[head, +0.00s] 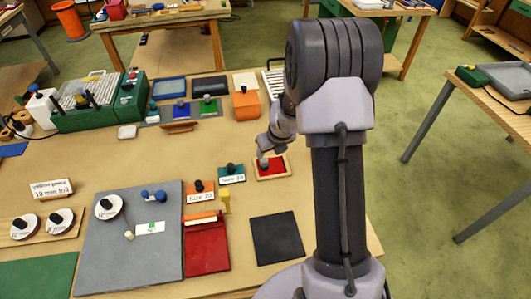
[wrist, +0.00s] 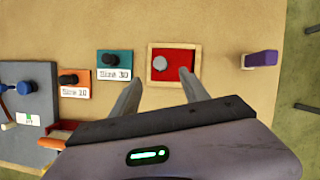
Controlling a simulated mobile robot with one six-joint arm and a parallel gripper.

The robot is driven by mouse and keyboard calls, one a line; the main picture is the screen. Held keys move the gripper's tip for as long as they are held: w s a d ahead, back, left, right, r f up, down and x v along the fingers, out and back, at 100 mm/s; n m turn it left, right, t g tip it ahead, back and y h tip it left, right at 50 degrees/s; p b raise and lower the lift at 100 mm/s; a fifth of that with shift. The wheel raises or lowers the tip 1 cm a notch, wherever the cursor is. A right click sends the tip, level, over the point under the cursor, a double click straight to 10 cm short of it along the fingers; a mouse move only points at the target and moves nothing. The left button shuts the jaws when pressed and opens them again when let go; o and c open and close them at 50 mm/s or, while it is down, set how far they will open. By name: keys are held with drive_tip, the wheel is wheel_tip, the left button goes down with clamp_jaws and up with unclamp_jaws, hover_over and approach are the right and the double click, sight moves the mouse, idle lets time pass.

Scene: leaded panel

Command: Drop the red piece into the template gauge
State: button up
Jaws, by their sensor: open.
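The red piece (wrist: 160,74) shows in the wrist view as a red patch with a round grey knob. It lies inside a light wooden square frame (wrist: 175,46), which looks like the template gauge; the frame also shows in the head view (head: 287,175). The inside to the right of the piece is darker red. I cannot tell whether the piece lies flat. My gripper (wrist: 160,79) is open, with its fingertips apart on either side of the knob in the picture and nothing held. In the head view my gripper (head: 264,160) is over the frame and partly hides it.
Left of the frame stand a teal "Size 30" block (wrist: 114,71) and an orange "Size 20" block (wrist: 76,90), both with black knobs. A purple-topped block (wrist: 262,58) is to its right. A grey board (head: 105,255), red tray (head: 206,252) and black square (head: 276,238) lie nearer.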

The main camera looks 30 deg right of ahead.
drive_tip(key=p+v, duration=0.2)
drive_tip(key=v, duration=0.4)
drive_tip(key=shift+s+r, duration=0.2)
drive_tip(key=shift+r, duration=0.15)
drive_tip(key=s+a+r+n+b, duration=0.3)
drive_tip(key=a+r+n+b, duration=0.1)
drive_tip(key=a+n+b, duration=0.45)
drive_tip(key=s+a+n+b, duration=0.3)
drive_tip(key=s+a+n, duration=0.1)
drive_tip(key=s+n, duration=0.3)
drive_tip(key=s+a+n+y+b, duration=0.1)
drive_tip(key=s+a+n+b, duration=0.2)
drive_tip(key=s+n, duration=0.4)
drive_tip(key=s+a+n+t+y+b, duration=0.1)
drive_tip(key=s+a+n+b, duration=0.3)
drive_tip(key=s+n, duration=0.3)
drive_tip(key=shift+s+a+f+n, duration=0.25)
drive_tip(key=shift+a+f+n, duration=0.1)
drive_tip(key=shift+n, duration=0.8)
